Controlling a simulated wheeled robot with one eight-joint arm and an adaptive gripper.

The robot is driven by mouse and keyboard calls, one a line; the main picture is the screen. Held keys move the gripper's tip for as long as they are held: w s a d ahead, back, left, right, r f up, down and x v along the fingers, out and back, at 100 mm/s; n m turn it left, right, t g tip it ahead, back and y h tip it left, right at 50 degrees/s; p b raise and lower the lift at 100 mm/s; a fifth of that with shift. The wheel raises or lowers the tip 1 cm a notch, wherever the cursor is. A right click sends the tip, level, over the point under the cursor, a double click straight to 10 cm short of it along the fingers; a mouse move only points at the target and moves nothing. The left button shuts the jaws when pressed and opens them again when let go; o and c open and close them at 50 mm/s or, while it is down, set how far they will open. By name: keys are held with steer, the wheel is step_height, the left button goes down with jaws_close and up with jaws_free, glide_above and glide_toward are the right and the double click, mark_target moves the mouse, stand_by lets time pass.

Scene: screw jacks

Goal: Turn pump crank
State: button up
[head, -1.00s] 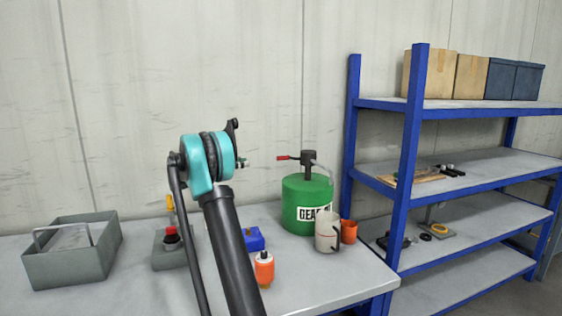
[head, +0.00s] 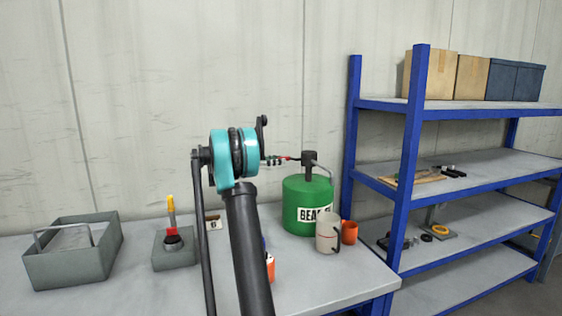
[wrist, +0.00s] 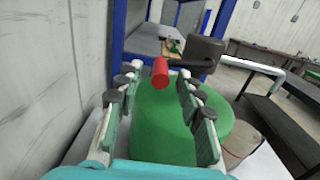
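The pump is a green drum (head: 303,207) with a dark head (head: 310,158) and a bent grey spout, standing on the table. Its crank has a red handle (head: 286,158) pointing left. In the wrist view the red handle (wrist: 160,72) shows end-on, with the drum (wrist: 165,120) below it. My gripper (head: 275,161) is at the handle's free end in the head view. In the wrist view my gripper (wrist: 157,80) is open, one finger on each side of the handle, with gaps visible. I cannot tell how far the handle reaches between the fingertips.
A beige mug (head: 328,232) and an orange cup (head: 349,232) stand beside the drum. A blue shelf rack (head: 412,150) is close on the right. A grey bin (head: 72,262) and a grey base with a red and yellow lever (head: 174,250) are on the left. My arm hides part of the table.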

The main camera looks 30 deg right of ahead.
steer(key=shift+x, duration=1)
jaws_close()
